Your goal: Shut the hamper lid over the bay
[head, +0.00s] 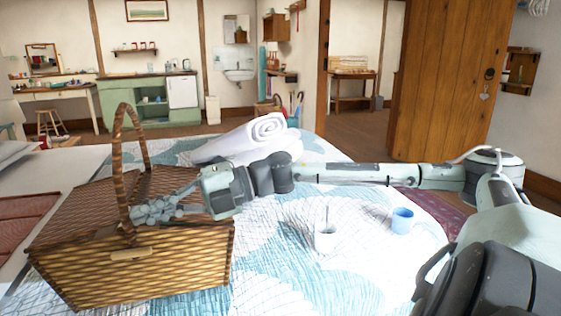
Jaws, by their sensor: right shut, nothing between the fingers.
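A brown wicker hamper (130,272) stands on the bed at the left, with its arched handle (118,140) upright across the middle. Its woven lid (80,205) looks flat across the top on the handle's left side. The part right of the handle is partly covered by my gripper, and I see no raised lid there. A pale tag (131,254) is on the hamper's front. My right gripper (142,214) reaches in from the right, shut and empty, low over the hamper top beside the handle's base. Whether it touches the lid is unclear. My left gripper is out of view.
A rolled white towel (255,138) lies on the bed behind my right arm. A red-brown flat item (22,220) lies left of the hamper.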

